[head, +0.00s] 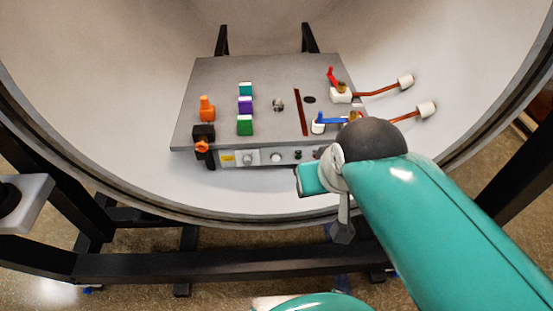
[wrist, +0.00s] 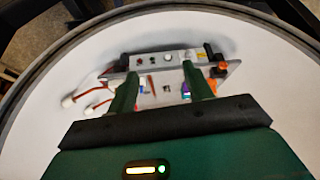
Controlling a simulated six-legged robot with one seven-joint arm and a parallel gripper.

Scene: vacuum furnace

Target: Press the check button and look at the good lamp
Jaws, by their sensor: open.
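A grey fixture plate (head: 270,85) lies inside the round chamber. Its front face carries a yellow label (head: 228,158), a pale round fitting (head: 248,158), a second pale round fitting (head: 276,157) and a small dark fitting (head: 298,155). I cannot tell which is the check button or the good lamp. The wrist view shows this front face (wrist: 172,58) upside down, with its yellow label (wrist: 202,57). My gripper (wrist: 160,72) is open and empty, its two green fingers spread over the plate. In the head view my arm covers the face's right end.
On the plate stand teal, purple and green blocks (head: 245,105), an orange fitting (head: 207,108), and red (head: 333,76) and blue (head: 335,120) levers. Two copper-coloured rods with white ends (head: 405,82) stick out at right. The chamber's rim (head: 250,220) curves round in front.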

